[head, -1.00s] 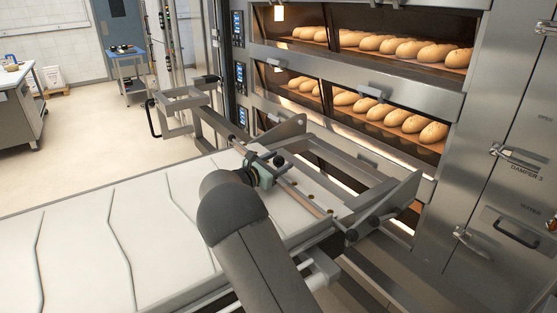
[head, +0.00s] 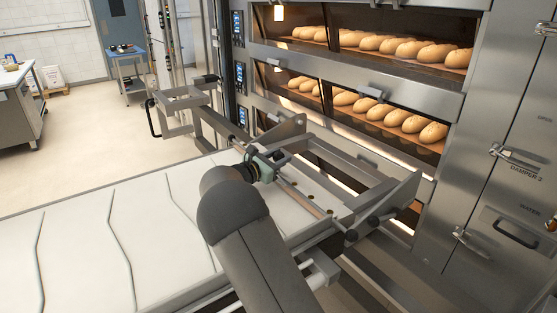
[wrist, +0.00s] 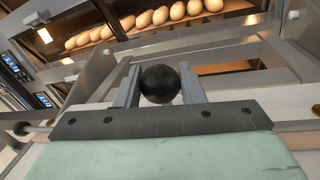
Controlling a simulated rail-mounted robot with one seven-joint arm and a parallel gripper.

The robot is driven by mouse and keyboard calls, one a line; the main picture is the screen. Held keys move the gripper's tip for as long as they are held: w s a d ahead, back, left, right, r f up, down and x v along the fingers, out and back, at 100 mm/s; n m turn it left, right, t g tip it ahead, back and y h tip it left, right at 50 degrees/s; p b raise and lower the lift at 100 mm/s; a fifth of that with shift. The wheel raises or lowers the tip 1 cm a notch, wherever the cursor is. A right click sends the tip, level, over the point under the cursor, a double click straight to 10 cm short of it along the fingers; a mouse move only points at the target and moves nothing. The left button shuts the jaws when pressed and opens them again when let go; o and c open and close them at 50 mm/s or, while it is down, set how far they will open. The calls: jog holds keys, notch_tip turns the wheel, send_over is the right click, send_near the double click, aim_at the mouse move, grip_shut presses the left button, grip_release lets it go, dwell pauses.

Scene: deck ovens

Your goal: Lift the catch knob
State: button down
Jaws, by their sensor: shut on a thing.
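The catch knob (wrist: 160,84) is a round black ball. In the wrist view it sits between the two grey fingers of my gripper (wrist: 160,90), which are shut on it from left and right. In the head view my gripper (head: 276,160) is over the front bar of the white loader, and the knob is mostly hidden there by the gripper. The stem and the catch beneath the knob cannot be made out.
The white loader bed (head: 150,220) fills the lower left. Its steel end frame (head: 360,195) reaches towards the deck oven, where loaves (head: 405,120) lie behind glass. Black knobs (head: 375,222) stick out at the frame's right corner. Open floor (head: 90,130) lies at the left.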

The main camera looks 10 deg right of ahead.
jog(key=c, duration=1)
grip_release()
jog(key=shift+r, duration=0.3)
jog(key=shift+o, duration=0.2)
jog(key=shift+f, duration=0.1)
jog(key=shift+s+a, duration=0.1)
jog(key=shift+a, duration=0.1)
jog(key=b+v, duration=0.3)
jog(key=v, duration=1.4)
